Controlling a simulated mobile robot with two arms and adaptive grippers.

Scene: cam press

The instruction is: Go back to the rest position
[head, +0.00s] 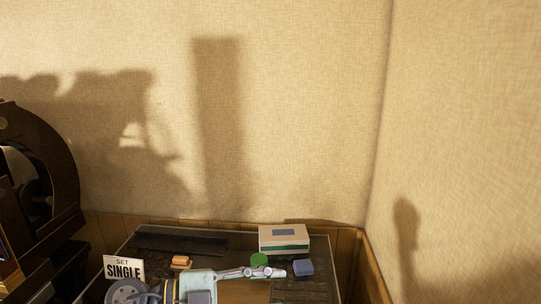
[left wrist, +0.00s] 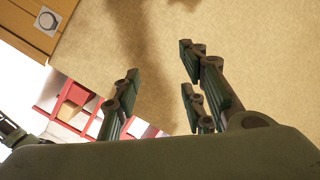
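My left gripper (left wrist: 158,66) shows in the left wrist view with its dark green fingers spread wide apart. Nothing is between them, and beige wall or floor-like surface shows behind. The left gripper cannot be made out in the head view. My right gripper is in neither view. In the head view the cam press appears to be the pale teal and silver mechanism (head: 203,278) with a grey wheel (head: 128,291), on a table at the bottom. Its lower part is cut off by the frame edge.
A dark machine (head: 45,150) stands at left. Walls close the back and right.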

